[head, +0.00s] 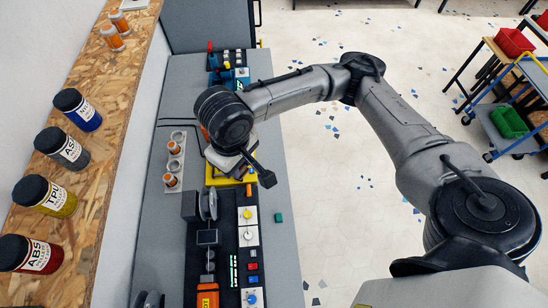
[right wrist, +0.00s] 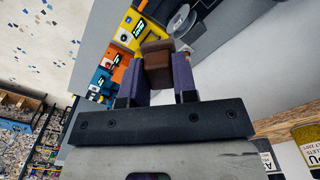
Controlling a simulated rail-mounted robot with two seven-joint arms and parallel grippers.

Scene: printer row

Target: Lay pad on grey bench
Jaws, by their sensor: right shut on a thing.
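The grey bench (head: 282,248) runs front to back through the head view, with a row of machines on it. My right gripper (head: 236,168) is over the machine row, beside the yellow machine; its fingertips are hidden there by my wrist. In the right wrist view, my right gripper (right wrist: 157,68) is shut on a brown block-shaped pad (right wrist: 157,60), with a dark finger on each side. The pad is hidden in the head view. I cannot tell whether it touches anything below. My left gripper is not in view.
A wooden shelf (head: 95,125) with labelled jars runs along the left. A rack (head: 176,150) with small orange-and-white bottles stands on the bench. A green cube (head: 278,217) lies near the bench's right edge. Bare bench shows left of the machines and along the right edge.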

